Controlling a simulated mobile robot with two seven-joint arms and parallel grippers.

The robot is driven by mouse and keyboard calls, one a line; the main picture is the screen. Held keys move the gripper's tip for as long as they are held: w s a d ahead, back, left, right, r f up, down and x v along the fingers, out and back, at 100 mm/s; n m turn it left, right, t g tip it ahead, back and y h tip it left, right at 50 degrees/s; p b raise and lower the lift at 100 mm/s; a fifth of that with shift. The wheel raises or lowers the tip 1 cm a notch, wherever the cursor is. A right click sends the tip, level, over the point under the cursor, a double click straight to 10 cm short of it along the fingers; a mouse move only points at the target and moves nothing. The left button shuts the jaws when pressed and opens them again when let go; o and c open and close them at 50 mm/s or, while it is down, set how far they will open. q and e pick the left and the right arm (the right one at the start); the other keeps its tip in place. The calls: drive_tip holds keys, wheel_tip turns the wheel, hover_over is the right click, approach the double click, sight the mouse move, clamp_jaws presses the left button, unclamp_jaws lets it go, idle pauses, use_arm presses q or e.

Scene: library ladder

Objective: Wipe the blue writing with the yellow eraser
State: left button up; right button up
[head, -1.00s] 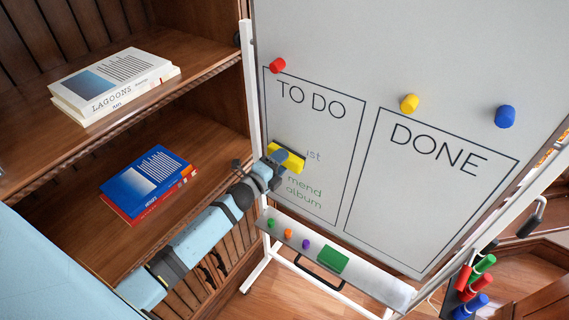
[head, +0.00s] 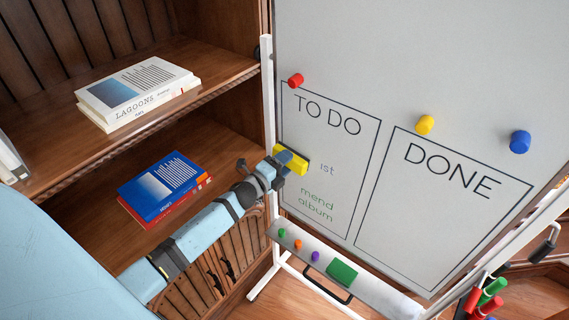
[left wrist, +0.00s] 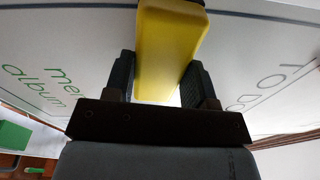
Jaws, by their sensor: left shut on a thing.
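The yellow eraser (head: 291,158) is in my left gripper (head: 283,165), which is shut on it. It is at the left edge of the TO DO box on the whiteboard (head: 400,60); I cannot tell if it touches the board. Just right of it, the blue writing (head: 327,168) shows as the letters "ist"; anything behind the eraser is hidden. Green writing (head: 316,204), "mend album", stands below it. In the left wrist view the yellow eraser (left wrist: 170,45) sits between the two dark fingers, with green letters at left. My right gripper is not in view.
The board's tray (head: 375,287) holds a green eraser (head: 342,271) and small coloured magnets. Red, yellow and blue magnets sit on the board. A wooden bookcase (head: 215,52) with books stands close at left, near my left arm. Markers hang at the lower right.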

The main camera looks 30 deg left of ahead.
sight(297, 168)
use_arm(q)
drive_tip(key=shift+s+d, duration=0.1)
drive_tip(key=shift+d, duration=1.95)
drive_tip(key=shift+s+d+b, duration=0.15)
drive_tip(key=shift+s+d, duration=0.05)
drive_tip(key=shift+d, duration=1.65)
drive_tip(key=shift+s+d+b, duration=0.15)
drive_tip(key=shift+s+d, duration=0.05)
drive_tip(key=shift+d, duration=1.6)
drive_tip(key=shift+s+d+f+b, duration=0.1)
drive_tip(key=shift+d+b, duration=0.3)
drive_tip(key=shift+d, duration=1.95)
drive_tip(key=shift+s+d+b, duration=0.1)
drive_tip(key=shift+d+b, duration=0.2)
drive_tip(key=shift+d, duration=1.15)
drive_tip(key=shift+a, duration=0.15)
